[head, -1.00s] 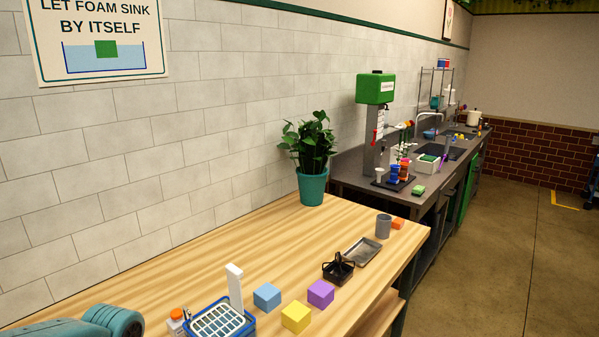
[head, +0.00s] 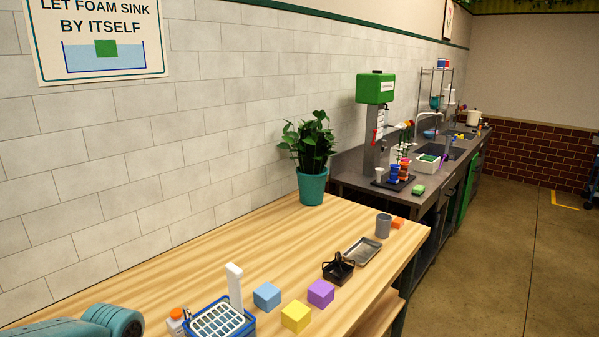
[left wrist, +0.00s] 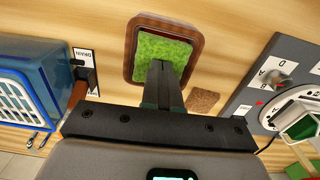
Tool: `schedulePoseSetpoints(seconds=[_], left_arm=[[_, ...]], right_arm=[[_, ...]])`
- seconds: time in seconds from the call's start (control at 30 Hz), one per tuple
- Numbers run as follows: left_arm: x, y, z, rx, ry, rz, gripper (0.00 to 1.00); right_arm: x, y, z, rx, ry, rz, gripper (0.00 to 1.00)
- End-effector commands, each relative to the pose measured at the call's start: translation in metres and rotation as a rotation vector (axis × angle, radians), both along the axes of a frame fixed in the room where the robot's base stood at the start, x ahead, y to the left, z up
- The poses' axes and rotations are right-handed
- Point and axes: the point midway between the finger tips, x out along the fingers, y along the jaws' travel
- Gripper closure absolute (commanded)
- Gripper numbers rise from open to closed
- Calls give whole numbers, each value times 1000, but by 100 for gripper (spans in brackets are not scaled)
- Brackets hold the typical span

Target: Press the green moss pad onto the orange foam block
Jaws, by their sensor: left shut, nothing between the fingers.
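A green moss pad (left wrist: 160,52) lies in a brown rounded tray (left wrist: 131,50) in the left wrist view. My left gripper (left wrist: 162,68) is shut and empty, its fingertips overlapping the near part of the moss in the picture. I cannot tell whether they touch it. A small orange block (head: 398,223), perhaps the orange foam block, sits behind the grey cup at the table's right end in the head view. No orange block shows in the left wrist view. My right gripper is in neither view.
Blue (head: 267,296), yellow (head: 296,316) and purple (head: 320,293) blocks stand near the table's front. A blue basket (head: 220,318), a black holder (head: 338,268), a metal tray (head: 363,251) and a grey cup (head: 383,226) are nearby. The table's middle is clear.

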Motion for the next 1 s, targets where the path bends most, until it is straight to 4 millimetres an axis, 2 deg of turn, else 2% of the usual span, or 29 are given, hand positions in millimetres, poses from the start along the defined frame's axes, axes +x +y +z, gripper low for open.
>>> schedulePoseSetpoints(seconds=[0.17, 1.0], left_arm=[[-2, -1, 3, -1, 11, -1, 100], [0, 0, 53, 0, 1, 0, 100]], right_arm=[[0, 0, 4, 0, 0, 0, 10], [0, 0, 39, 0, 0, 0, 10]])
